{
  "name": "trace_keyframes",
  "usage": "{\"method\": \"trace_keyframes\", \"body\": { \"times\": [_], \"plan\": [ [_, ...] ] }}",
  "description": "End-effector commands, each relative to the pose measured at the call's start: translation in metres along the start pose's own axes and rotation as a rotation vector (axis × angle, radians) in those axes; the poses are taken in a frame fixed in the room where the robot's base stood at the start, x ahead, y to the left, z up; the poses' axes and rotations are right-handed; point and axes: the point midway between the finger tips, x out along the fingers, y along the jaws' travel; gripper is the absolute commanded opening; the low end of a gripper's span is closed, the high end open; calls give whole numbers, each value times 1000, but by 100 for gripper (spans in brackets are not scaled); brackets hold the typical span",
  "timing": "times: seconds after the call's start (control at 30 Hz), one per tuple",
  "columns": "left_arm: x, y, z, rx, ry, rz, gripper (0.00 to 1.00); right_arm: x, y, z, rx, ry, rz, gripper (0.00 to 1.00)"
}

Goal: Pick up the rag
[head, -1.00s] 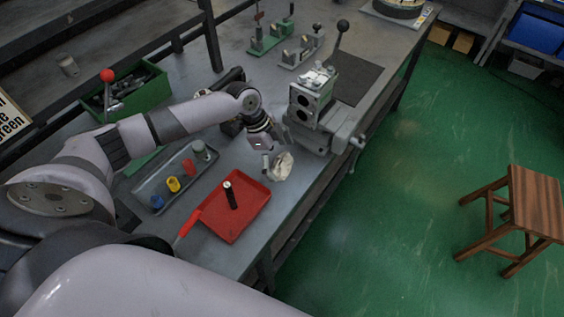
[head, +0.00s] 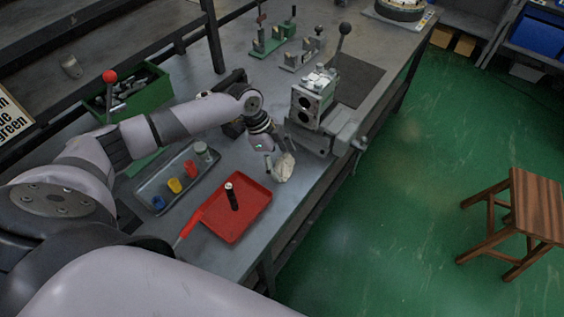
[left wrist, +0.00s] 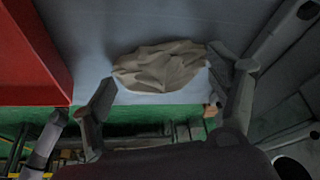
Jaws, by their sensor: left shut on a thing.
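The rag (head: 285,168) is a crumpled cream-beige cloth at the table's front edge, beside the vise block. It also shows in the left wrist view (left wrist: 160,68), bunched between the fingers. My left gripper (head: 277,163) is over the rag, with its fingers down around it. It is shut on the rag; in the left wrist view my left gripper (left wrist: 163,72) has its right finger against the cloth. I cannot tell whether the rag is clear of the table. My right gripper is not in view.
A red tray (head: 217,231) with a dark upright cylinder (head: 232,198) lies left of the rag. A grey tray (head: 150,184) holds several coloured pieces. The grey vise block (head: 312,98) stands close behind the rag. Green floor and a wooden stool (head: 537,200) are at right.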

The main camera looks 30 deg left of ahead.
Motion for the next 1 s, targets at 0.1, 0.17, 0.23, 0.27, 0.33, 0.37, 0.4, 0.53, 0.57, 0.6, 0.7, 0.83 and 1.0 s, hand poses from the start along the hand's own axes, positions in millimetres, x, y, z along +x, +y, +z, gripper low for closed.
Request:
{"method": "trace_keyframes", "body": {
  "times": [0.1, 0.17, 0.23, 0.27, 0.33, 0.37, 0.4, 0.53, 0.57, 0.6, 0.7, 0.83, 1.0],
  "plan": [
    [-4, 0, -1, 0, -2, 0, 57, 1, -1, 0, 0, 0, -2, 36],
    [-9, -1, -3, 0, -1, -1, 57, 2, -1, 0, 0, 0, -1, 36],
    [-17, -1, -7, 0, 1, -3, 57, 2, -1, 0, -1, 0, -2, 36],
    [-21, -1, -8, 1, 0, -2, 53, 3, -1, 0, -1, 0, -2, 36],
    [-32, -1, -13, 2, 0, -3, 48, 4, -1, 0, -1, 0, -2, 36],
    [-38, -1, -15, 2, 0, -3, 42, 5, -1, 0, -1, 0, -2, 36],
    [-47, -2, -19, 3, 0, -6, 24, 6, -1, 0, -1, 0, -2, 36],
    [-78, -2, -32, 3, 0, -6, 4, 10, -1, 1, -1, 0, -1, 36],
    [-84, -1, -34, 3, 0, -6, 2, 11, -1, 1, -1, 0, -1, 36],
    [-94, -1, -39, 4, 1, -5, 0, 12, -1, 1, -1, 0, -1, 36],
    [-117, -1, -49, 4, 1, -5, 0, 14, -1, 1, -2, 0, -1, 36],
    [-143, -1, -59, 3, 0, -4, 0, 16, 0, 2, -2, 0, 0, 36],
    [-167, -1, -70, 2, 0, -3, 0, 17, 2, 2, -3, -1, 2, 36]
  ]
}}
